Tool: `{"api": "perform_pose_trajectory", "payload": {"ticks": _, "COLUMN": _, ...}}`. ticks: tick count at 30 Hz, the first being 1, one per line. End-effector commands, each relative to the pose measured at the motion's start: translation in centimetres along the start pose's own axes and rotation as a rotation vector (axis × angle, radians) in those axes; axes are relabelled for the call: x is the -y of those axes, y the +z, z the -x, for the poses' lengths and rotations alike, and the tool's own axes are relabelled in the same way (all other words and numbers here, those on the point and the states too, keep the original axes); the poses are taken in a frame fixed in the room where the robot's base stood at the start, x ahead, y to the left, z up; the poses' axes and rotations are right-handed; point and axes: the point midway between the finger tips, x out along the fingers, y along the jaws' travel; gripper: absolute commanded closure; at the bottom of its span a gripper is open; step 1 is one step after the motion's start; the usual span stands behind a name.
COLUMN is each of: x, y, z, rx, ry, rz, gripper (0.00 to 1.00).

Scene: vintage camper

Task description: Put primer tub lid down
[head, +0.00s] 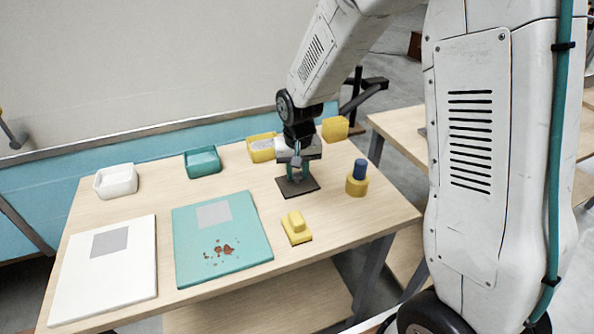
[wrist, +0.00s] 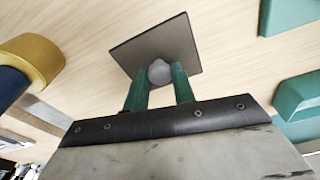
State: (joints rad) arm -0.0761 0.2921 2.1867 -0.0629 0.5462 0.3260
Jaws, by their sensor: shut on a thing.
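The primer tub lid (head: 306,186) looks like a thin dark square plate with a round grey knob. My gripper (head: 297,172) is above it near the right part of the table. In the wrist view my gripper (wrist: 158,82) has its two green fingers on either side of the knob, shut on it, with the lid (wrist: 180,42) beyond the fingertips. The plate lies roughly level, at or just over the table top; I cannot tell if it touches. The fingers hide part of the knob.
A yellow pot with a blue top (head: 357,182) stands right of the lid, a yellow block (head: 296,227) in front. White (head: 117,181), teal (head: 202,161) and yellow (head: 261,148) tubs line the back. A stained teal panel (head: 187,237) and a white panel (head: 75,285) lie left.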

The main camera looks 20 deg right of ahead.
Motion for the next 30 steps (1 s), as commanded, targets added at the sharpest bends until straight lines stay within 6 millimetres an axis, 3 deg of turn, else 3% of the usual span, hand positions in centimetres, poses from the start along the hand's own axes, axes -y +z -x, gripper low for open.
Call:
{"api": "perform_pose_trajectory", "payload": {"ticks": 5, "x": 0.0, "y": 0.0, "z": -0.3, "rx": 0.001, "ry": 0.000, "rz": 0.000, "gripper": 0.97}}
{"api": "perform_pose_trajectory", "payload": {"ticks": 6, "x": 0.0, "y": 0.0, "z": -0.3, "rx": 0.000, "ry": 0.000, "rz": 0.000, "gripper": 0.69}}
{"api": "perform_pose_trajectory", "payload": {"ticks": 8, "x": 0.0, "y": 0.0, "z": -0.3, "rx": 0.000, "ry": 0.000, "rz": 0.000, "gripper": 0.52}}
{"api": "perform_pose_trajectory", "payload": {"ticks": 20, "x": 0.0, "y": -0.1, "z": 0.5, "rx": -0.002, "ry": -0.001, "rz": 0.000, "gripper": 0.52}}
{"api": "perform_pose_trajectory", "payload": {"ticks": 30, "x": 0.0, "y": -0.1, "z": 7.4, "rx": -0.005, "ry": -0.002, "rz": -0.001, "gripper": 0.52}}
